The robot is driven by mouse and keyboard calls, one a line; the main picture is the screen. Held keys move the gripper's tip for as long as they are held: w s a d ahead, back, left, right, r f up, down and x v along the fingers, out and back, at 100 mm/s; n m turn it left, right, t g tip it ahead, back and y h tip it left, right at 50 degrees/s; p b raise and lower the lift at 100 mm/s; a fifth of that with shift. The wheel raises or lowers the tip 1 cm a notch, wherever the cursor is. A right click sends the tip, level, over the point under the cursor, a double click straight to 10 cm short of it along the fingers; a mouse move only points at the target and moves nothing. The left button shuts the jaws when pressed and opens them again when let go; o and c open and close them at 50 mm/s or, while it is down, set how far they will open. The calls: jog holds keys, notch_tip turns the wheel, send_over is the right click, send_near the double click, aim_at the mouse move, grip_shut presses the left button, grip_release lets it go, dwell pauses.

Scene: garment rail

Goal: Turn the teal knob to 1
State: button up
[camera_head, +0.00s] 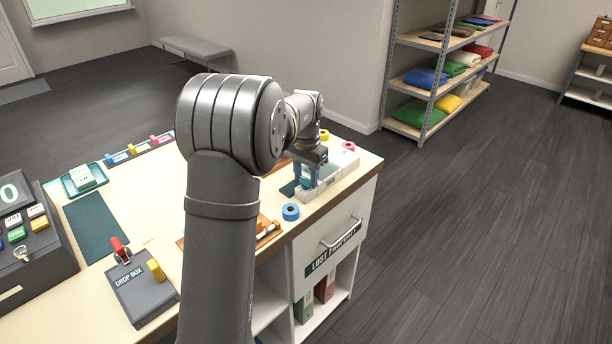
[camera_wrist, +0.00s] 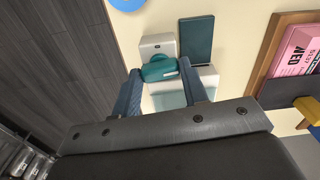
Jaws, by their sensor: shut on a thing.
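The teal knob (camera_wrist: 158,69) shows in the wrist view, in front of a light grey block (camera_wrist: 157,42). A small pale mark shows on the knob; I cannot read any number. My gripper (camera_wrist: 159,72) has its two blue fingers on either side of the knob and is shut on it. In the head view my gripper (camera_head: 307,177) is low over the far right corner of the counter, at the pale blocks there. The knob is too small and too hidden by the fingers to make out in that view.
A blue tape roll (camera_head: 290,211) lies near the counter's right edge. Pink tape (camera_head: 348,146) and yellow tape (camera_head: 323,135) are behind my gripper. A dark teal pad (camera_wrist: 197,40) is close to the knob. The drop box (camera_head: 143,285) stands at the front left.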

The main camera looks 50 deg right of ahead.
aim_at(306, 179)
jog(key=shift+m, duration=0.6)
jog(key=o, duration=0.7)
jog(key=shift+r, duration=0.1)
notch_tip(306, 179, up, 17)
jog(key=shift+r, duration=0.15)
dwell(0.6)
notch_tip(306, 179, down, 18)
jog(key=shift+r, duration=0.25)
